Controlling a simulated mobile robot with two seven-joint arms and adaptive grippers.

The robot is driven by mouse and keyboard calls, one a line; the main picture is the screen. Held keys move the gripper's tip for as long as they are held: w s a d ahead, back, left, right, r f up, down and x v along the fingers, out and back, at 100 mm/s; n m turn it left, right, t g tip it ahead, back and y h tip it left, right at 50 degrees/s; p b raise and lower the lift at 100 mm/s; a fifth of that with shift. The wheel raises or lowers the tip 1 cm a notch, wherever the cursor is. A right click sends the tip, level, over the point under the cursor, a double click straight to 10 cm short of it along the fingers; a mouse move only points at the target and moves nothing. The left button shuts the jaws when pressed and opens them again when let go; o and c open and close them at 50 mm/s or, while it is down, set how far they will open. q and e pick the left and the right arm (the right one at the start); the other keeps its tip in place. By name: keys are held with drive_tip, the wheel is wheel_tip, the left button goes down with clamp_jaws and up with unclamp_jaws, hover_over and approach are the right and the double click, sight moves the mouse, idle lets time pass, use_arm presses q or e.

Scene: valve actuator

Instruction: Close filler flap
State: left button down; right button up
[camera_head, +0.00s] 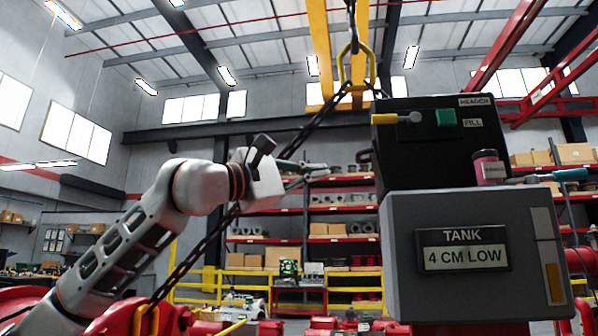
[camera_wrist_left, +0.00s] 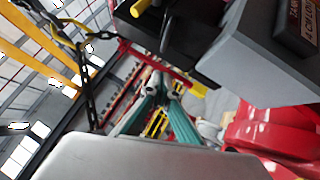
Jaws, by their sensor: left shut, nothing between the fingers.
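The grey tank box (camera_head: 470,285) carries a plate reading "TANK 4 CM LOW". A black header box (camera_head: 425,160) stands on it, with a "FILL" label, a green block (camera_head: 446,118) and a yellow-handled lever (camera_head: 386,119) ending in a grey knob. I cannot tell which part is the filler flap. My left gripper (camera_head: 326,172) is shut and empty, left of the black box and apart from it. In the left wrist view its teal fingers (camera_wrist_left: 158,80) meet at the tips; the tank box (camera_wrist_left: 265,65) is to their right.
A dark chain (camera_head: 205,245) runs diagonally behind my left arm, up to a yellow shackle (camera_head: 357,66). Shelves (camera_head: 320,225) and yellow rails stand far behind.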

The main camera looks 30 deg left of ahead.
use_arm(q)
drive_tip(key=w+d+r, duration=0.2)
drive_tip(key=w+d, duration=0.1)
drive_tip(key=d, duration=0.1)
drive_tip(key=shift+w+d+p, duration=0.15)
drive_tip(key=shift+d+p, duration=0.2)
drive_tip(key=shift+d, duration=0.05)
use_arm(e)
drive_tip(key=shift+w+r, duration=0.45)
drive_tip(key=shift+r, duration=0.05)
use_arm(q)
drive_tip(key=shift+r, duration=0.1)
use_arm(e)
drive_tip(key=shift+s+f, duration=0.1)
drive_tip(key=shift+s, duration=0.15)
